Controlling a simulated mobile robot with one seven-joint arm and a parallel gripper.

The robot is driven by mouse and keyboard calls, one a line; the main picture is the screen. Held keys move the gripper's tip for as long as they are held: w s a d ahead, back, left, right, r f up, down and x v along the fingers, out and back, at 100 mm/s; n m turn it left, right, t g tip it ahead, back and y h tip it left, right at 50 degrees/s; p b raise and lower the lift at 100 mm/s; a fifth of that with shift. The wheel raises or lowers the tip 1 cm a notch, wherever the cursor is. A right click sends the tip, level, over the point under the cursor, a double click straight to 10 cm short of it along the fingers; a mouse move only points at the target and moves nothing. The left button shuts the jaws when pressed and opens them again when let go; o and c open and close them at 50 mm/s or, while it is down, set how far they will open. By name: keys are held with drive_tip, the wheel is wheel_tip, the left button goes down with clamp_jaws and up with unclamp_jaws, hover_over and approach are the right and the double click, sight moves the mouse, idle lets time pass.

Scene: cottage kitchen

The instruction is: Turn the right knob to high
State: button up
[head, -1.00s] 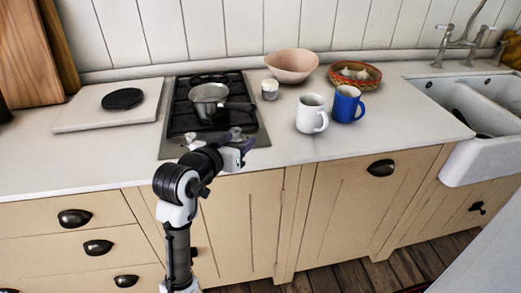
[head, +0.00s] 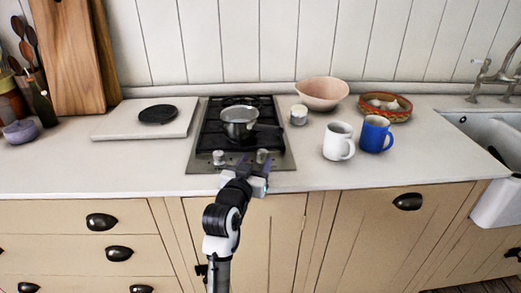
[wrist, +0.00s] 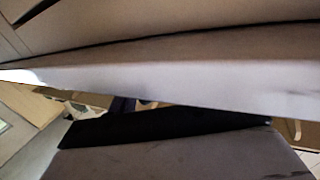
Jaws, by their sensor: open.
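The gas hob (head: 201,166) is set in the counter, with two knobs on its front strip. The right knob (head: 262,156) is a small, light grey cylinder; the left knob (head: 218,157) looks alike. The right knob's setting is too small to read. My gripper (head: 254,168) is open at the hob's front edge, just in front of the right knob. Its fingertips appear to lie on either side of that knob, but I cannot tell whether they touch it. The wrist view shows pale surfaces and a dark band close up; I cannot make out the knob there.
A saucepan (head: 239,114) stands on the hob, its dark handle (head: 267,128) pointing right. A white mug (head: 337,142), a blue mug (head: 374,134) and a small jar (head: 298,115) stand to the right. A pale board (head: 112,130) lies left. The front counter strip (head: 100,180) is clear.

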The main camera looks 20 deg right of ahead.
sight(262, 154)
drive_tip(key=shift+p+x, duration=0.45)
drive_tip(key=shift+x, duration=1.6)
drive_tip(key=shift+c, duration=0.4)
drive_tip(key=c, duration=0.9)
drive_tip(key=p, duration=0.1)
drive_tip(key=n+t+y+p, duration=0.1)
drive_tip(key=shift+s+d+r+y+p, duration=0.1)
drive_tip(key=shift+r+y+p, duration=0.15)
drive_tip(key=shift+y+p, duration=0.1)
drive_tip(key=n+t+y+p, duration=0.1)
drive_tip(key=n+y+p, duration=0.1)
drive_tip(key=p, duration=0.1)
drive_tip(key=shift+d, duration=0.1)
drive_tip(key=shift+f+n+t+y+p, duration=0.15)
drive_tip(key=shift+n+t+y+p, duration=0.55)
drive_tip(key=shift+y, duration=0.65)
